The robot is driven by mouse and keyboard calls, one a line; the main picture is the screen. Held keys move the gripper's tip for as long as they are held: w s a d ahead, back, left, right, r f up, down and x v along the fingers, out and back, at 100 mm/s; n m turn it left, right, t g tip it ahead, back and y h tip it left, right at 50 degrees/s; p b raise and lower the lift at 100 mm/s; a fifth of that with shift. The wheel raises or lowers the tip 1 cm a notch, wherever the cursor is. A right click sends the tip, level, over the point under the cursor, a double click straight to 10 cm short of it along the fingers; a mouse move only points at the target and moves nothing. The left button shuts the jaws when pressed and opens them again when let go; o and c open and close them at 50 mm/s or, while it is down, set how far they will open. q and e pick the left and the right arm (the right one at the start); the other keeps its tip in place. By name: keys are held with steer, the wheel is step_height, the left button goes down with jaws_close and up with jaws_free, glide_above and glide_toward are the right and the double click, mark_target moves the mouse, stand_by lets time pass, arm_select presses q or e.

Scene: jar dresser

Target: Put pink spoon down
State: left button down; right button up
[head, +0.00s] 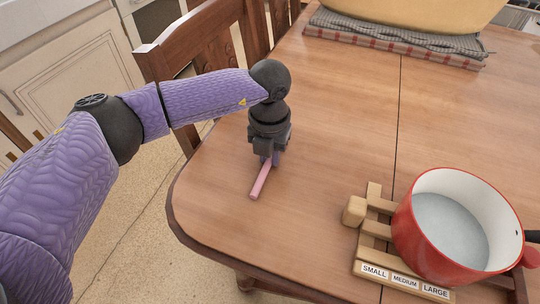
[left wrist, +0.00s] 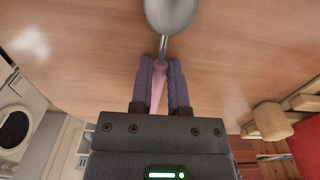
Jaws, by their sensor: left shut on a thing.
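The pink spoon (head: 261,180) is held by its pink handle in my left gripper (head: 270,158). In the head view the handle sticks out below the fingers, low over or against the wooden table; I cannot tell whether it touches. In the left wrist view the pink handle (left wrist: 159,88) lies between the two purple fingers (left wrist: 160,72), and the grey metal bowl of the spoon points away past the fingertips. In the head view the bowl is hidden behind the gripper. My right gripper is not in view.
The wooden table (head: 330,120) is clear around the left gripper. A red pot (head: 420,240) stands on a wooden rack (head: 370,240) with size labels at the right front. Folded cloths (head: 390,40) under a yellowish container lie at the back. A wooden chair (head: 190,40) stands at the left edge.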

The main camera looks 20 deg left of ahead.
arm_select(q)
step_height(320, 180, up, 10)
steer(key=p, duration=0.4)
